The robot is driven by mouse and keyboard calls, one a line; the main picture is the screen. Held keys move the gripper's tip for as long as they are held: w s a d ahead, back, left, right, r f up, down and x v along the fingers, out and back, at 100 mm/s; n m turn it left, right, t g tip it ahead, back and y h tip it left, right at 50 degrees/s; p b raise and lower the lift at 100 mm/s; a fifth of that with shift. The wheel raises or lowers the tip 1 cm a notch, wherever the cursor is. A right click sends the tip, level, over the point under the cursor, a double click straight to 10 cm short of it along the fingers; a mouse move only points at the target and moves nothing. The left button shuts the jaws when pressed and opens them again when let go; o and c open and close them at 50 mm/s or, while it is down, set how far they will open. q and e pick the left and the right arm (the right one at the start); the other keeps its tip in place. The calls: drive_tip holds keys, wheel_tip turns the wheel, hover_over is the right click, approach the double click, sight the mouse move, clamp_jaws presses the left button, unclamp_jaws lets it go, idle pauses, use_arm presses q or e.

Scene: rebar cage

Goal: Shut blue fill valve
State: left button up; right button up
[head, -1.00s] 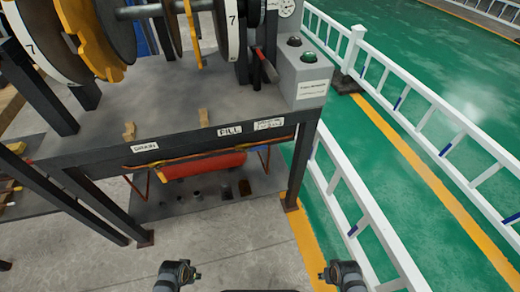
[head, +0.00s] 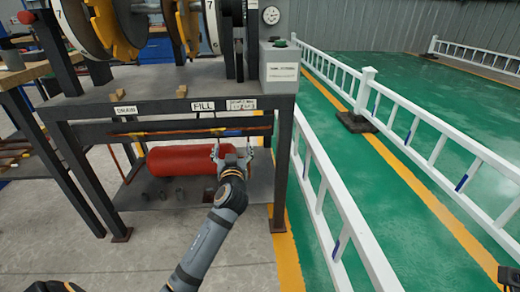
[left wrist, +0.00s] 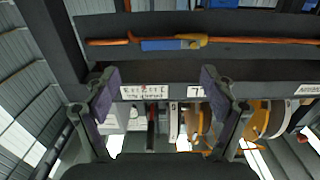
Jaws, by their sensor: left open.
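The fill valve shows in the left wrist view as a flat blue lever (left wrist: 165,45) lying along a copper pipe (left wrist: 265,40), with a yellow body (left wrist: 192,41) at one end. My left gripper (head: 233,152) is open and empty in front of the bench, just below the pipe in the picture. Its two fingers (left wrist: 158,80) show spread apart in the wrist view, apart from the lever. My right gripper is out of view.
A red cylinder (head: 180,161) lies under the pipe on a low shelf. A DRAIN label (head: 125,110) is on the bench edge to the left. The bench's right leg (head: 281,170) stands close to my gripper, and a white railing (head: 335,195) runs beyond it.

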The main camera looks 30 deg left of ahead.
sight(233, 133)
use_arm(q)
drive_tip(key=b+x, duration=0.2)
drive_tip(key=x, duration=0.7)
drive_tip(key=shift+w+a+f+b, duration=0.1)
drive_tip(key=shift+w+a+b, duration=0.1)
drive_tip(key=shift+a+b, duration=0.15)
drive_tip(key=shift+w+a, duration=0.25)
drive_tip(key=shift+w, duration=0.25)
drive_tip(key=shift+c, duration=0.3)
drive_tip(key=c, duration=1.7)
